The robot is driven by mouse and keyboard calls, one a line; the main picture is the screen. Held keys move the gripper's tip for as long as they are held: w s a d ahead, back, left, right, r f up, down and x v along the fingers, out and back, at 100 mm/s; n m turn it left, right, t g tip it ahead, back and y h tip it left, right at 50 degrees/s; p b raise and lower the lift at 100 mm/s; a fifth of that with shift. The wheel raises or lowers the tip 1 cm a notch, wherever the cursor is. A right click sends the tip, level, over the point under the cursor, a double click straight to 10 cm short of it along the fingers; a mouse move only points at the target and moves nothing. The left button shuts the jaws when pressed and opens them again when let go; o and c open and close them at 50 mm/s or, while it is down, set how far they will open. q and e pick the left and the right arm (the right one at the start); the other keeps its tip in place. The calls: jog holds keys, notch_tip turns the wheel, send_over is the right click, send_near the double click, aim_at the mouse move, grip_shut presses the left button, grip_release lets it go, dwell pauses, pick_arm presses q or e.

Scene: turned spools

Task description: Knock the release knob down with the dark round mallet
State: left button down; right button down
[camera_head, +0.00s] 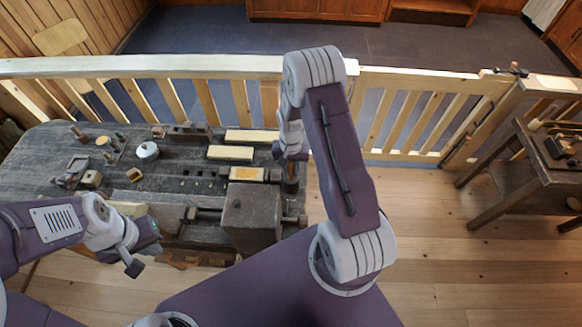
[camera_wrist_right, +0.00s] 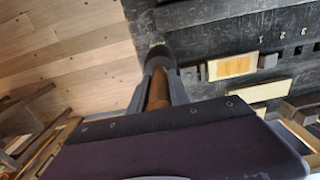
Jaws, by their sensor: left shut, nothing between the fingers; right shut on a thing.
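My right gripper (camera_head: 291,153) points down at the right end of the dark workbench (camera_head: 50,150). It is shut on the mallet (camera_head: 291,180), which stands out below the fingers. In the right wrist view, the fingers (camera_wrist_right: 158,88) close around the mallet's brown wooden handle (camera_wrist_right: 157,92). Its dark round head (camera_wrist_right: 158,57) is beyond them, over the bench edge; I cannot tell whether it touches the bench. My left gripper (camera_head: 134,268) is shut and empty, in front of the bench at the left. I cannot pick out the release knob with certainty.
A dark block (camera_head: 251,212) stands at the bench's front right. Several pale wooden blocks (camera_head: 230,153), a white round pot (camera_head: 147,150) and small turned pieces lie on the bench. A pale railing (camera_head: 210,67) runs behind it. A side table (camera_head: 545,165) stands far right, with open floor between.

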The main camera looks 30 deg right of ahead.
aim_at(291, 164)
jog(key=shift+f, duration=0.2)
jog(key=shift+r+p, duration=1.45)
jog(key=shift+r, duration=0.3)
notch_tip(291, 164, up, 6)
jog(key=p, duration=0.5)
